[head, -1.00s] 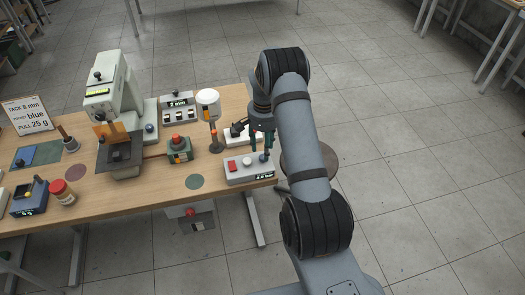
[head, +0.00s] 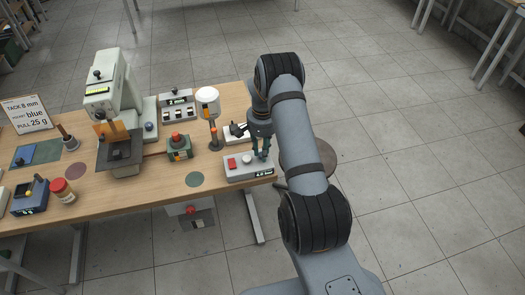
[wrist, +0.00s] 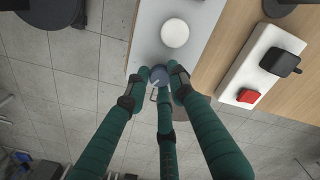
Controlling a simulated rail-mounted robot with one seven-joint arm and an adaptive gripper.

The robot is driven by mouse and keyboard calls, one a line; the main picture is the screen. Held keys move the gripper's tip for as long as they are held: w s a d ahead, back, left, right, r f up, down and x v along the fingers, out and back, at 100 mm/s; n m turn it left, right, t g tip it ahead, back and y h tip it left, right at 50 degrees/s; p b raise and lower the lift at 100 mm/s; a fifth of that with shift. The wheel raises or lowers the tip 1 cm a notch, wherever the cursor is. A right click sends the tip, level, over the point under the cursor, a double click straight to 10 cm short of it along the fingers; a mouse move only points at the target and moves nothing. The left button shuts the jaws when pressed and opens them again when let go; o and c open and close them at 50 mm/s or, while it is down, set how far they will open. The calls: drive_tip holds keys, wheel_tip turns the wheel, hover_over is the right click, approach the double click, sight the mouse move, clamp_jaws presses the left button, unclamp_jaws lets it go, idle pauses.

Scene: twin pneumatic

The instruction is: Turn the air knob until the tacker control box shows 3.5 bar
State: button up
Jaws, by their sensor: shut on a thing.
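The tacker control box (head: 240,174) is a light grey box at the right front of the table, with a red button, a white round button and a small lit display (head: 264,171) that seems to read 4.0 bar. It also shows in the wrist view (wrist: 191,55). The air knob (wrist: 159,74) is dark blue, at the box's end beside the white button. My gripper (head: 263,155) points down over that end, and in the wrist view its dark green fingers (wrist: 157,83) are shut around the knob. The knob is mostly hidden in the head view.
A white plate with a black part and a red piece (wrist: 249,96) lies just behind the box. A white-capped post (head: 207,96) and a green box with a red button (head: 179,147) stand to the left. A round stool (head: 308,158) is beyond the table's right edge.

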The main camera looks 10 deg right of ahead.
clamp_jaws()
drive_tip(key=shift+n+b, duration=0.3)
drive_tip(key=shift+b, duration=0.05)
drive_tip(key=shift+f+n+b, duration=0.1)
drive_tip(key=shift+n+b, duration=0.6)
drive_tip(key=shift+n, duration=0.2)
drive_tip(key=shift+n+b, duration=0.75)
drive_tip(key=shift+n, duration=0.95)
drive_tip(key=o, duration=0.6)
unclamp_jaws()
drive_tip(key=shift+o, duration=0.2)
